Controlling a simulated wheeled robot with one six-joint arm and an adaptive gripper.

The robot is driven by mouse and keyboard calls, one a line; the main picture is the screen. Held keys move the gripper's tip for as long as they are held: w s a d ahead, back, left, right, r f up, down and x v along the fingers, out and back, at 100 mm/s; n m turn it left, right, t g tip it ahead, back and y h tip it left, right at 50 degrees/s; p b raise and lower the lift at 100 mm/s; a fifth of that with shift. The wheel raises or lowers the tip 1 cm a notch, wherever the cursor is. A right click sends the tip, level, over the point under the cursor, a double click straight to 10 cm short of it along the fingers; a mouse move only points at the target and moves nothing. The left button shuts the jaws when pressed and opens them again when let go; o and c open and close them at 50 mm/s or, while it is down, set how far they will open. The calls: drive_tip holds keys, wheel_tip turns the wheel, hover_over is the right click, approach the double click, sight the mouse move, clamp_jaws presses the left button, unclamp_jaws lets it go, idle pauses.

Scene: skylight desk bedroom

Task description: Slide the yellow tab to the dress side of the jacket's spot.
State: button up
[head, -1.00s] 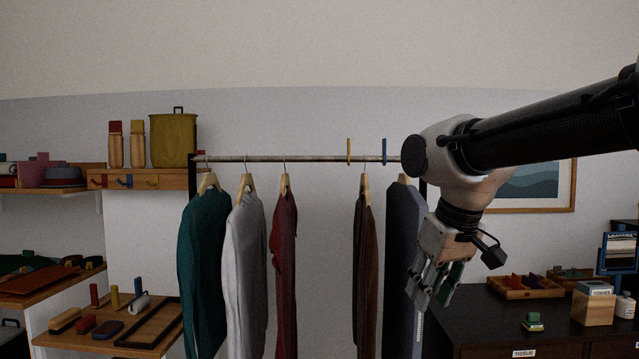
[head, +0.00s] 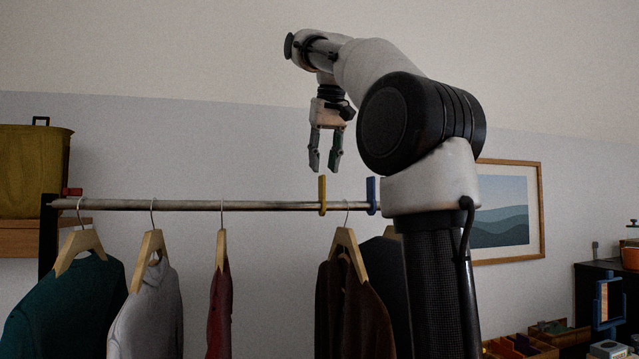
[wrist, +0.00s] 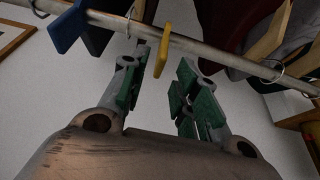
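The yellow tab (head: 322,195) stands on the metal rail (head: 265,206), just left of the hook of the brown garment (head: 352,318). My gripper (head: 325,168) is open and empty, pointing down just above the yellow tab. In the wrist view the yellow tab (wrist: 163,50) shows in the gap between the green-padded fingers, apart from both. A blue tab (head: 372,195) is on the rail to the right. A red garment (head: 220,315) hangs further left. I cannot tell which garments are the jacket and the dress.
A grey garment (head: 150,318) and a teal garment (head: 65,310) hang at the left. A dark garment (head: 385,265) hangs behind the brown one, partly hidden by my arm. The rail is bare between the red garment's hook and the yellow tab.

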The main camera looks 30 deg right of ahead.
sight(322, 182)
drive_tip(key=x, duration=0.5)
drive_tip(key=shift+w+f, duration=0.1)
drive_tip(key=shift+f, duration=0.2)
clamp_jaws()
